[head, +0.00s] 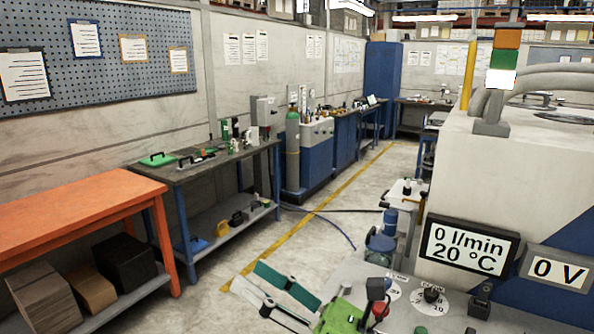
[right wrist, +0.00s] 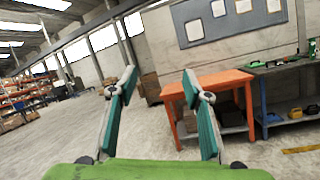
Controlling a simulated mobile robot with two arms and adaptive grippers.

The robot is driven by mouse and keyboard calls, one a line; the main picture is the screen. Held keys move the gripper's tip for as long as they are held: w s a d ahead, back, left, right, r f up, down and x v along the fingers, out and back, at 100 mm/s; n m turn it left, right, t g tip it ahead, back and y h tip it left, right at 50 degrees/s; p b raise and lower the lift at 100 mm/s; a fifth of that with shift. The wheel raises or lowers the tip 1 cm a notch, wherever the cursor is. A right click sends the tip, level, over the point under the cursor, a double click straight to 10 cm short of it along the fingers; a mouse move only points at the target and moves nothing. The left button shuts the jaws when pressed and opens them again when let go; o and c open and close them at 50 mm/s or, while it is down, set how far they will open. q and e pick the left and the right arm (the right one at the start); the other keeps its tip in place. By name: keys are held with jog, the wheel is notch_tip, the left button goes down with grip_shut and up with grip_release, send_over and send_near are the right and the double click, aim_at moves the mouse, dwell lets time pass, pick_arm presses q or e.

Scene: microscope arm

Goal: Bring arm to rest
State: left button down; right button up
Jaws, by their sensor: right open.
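My right gripper (head: 246,276) is at the bottom middle of the head view, over the grey floor. Its two fingers with teal pads point up and left. They are spread apart with nothing between them. In the right wrist view the open fingers (right wrist: 158,80) stand apart, with the wall and floor beyond. My left gripper is in neither view. I cannot make out a microscope in these frames.
A panel with knobs (head: 432,294) and a red button (head: 380,309) is close right of the gripper. A machine (head: 450,180) with a display (head: 467,248) stands behind it. An orange table (head: 75,208) and a workbench (head: 200,170) line the left wall. The aisle floor is clear.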

jog(key=w+d+f+m+t+h, duration=0.25)
jog(key=d+m+t+h, duration=0.3)
jog(key=m, duration=0.55)
jog(key=w+d+f+m+t+h, duration=0.1)
jog(key=w+d+m+t+h, duration=0.35)
jog(key=d+m+h, duration=0.4)
jog(key=s+d+f+m+g+h, duration=0.3)
jog(key=d+f+m, duration=0.2)
jog(key=f+m, duration=0.4)
jog(key=s+d+f+m+g+h, duration=0.35)
jog(key=d+f+m, duration=0.3)
jog(key=f, duration=0.55)
jog(key=s+f+m+g, duration=0.45)
jog(key=s+f, duration=0.25)
jog(key=s, duration=0.4)
jog(key=s+f+m+g, duration=0.3)
jog(key=s+f+g, duration=0.3)
jog(key=s, duration=0.5)
notch_tip(320, 180, down, 28)
jog(key=s, duration=0.2)
jog(key=s+d+f, duration=0.1)
jog(key=s+f, duration=0.6)
jog(key=s, duration=0.1)
jog(key=s+d+f+g, duration=0.1)
jog(key=s+d+f, duration=0.1)
jog(key=s+f, duration=0.6)
jog(key=shift+s+d+f+g+y, duration=0.2)
jog(key=shift+s+d+g+y, duration=0.1)
jog(key=shift+s+y, duration=0.1)
